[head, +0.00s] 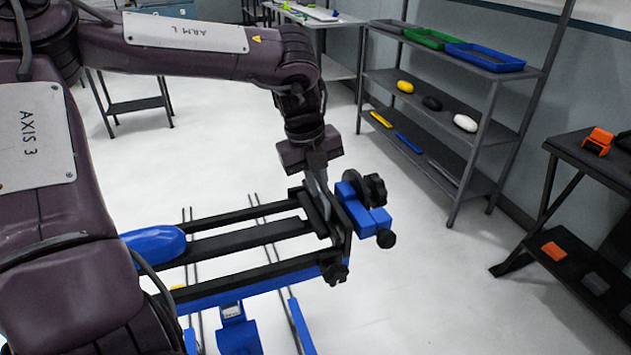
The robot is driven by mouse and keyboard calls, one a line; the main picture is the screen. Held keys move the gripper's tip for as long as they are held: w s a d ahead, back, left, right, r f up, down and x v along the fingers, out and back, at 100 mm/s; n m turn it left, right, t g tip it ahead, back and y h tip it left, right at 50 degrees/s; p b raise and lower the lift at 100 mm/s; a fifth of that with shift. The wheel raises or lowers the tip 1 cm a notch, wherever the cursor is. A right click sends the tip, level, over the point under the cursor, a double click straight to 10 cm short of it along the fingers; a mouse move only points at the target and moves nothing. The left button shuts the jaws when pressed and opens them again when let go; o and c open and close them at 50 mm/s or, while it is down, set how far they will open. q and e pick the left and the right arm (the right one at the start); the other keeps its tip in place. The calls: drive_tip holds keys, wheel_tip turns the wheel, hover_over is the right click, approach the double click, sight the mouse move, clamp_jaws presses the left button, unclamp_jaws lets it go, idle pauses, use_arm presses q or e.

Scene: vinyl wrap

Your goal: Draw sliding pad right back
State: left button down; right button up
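A blue and black frame (246,268) with long parallel black rails stands in the lower middle of the head view. A blue rounded pad (152,244) sits at the left end of the rails, partly hidden by my arm. At the right end is a black end plate, with a blue block with black knobs (365,208) on its outer side. My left gripper (319,196) points down at the right end of the rails, its grey fingers close against the black end piece beside the blue block. Whether the fingers are closed on it cannot be made out. My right gripper is out of view.
A grey shelf (440,118) at the back right holds trays and small yellow, black and white items. A dark table (565,262) at the right edge holds orange and grey items. White floor between the frame and these is clear.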

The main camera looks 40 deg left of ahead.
sight(313, 210)
use_arm(q)
drive_tip(key=c, duration=1.8)
unclamp_jaws()
drive_tip(key=shift+w+r, duration=0.25)
drive_tip(key=shift+o, duration=1.2)
drive_tip(key=shift+d, duration=0.1)
drive_tip(key=shift+o, duration=0.3)
drive_tip(key=shift+f, duration=0.1)
wheel_tip(313, 210, up, 8)
drive_tip(key=s, duration=0.1)
drive_tip(key=shift+s+a+f, duration=0.15)
drive_tip(key=shift+a+f, duration=0.05)
drive_tip(key=shift+a, duration=0.1)
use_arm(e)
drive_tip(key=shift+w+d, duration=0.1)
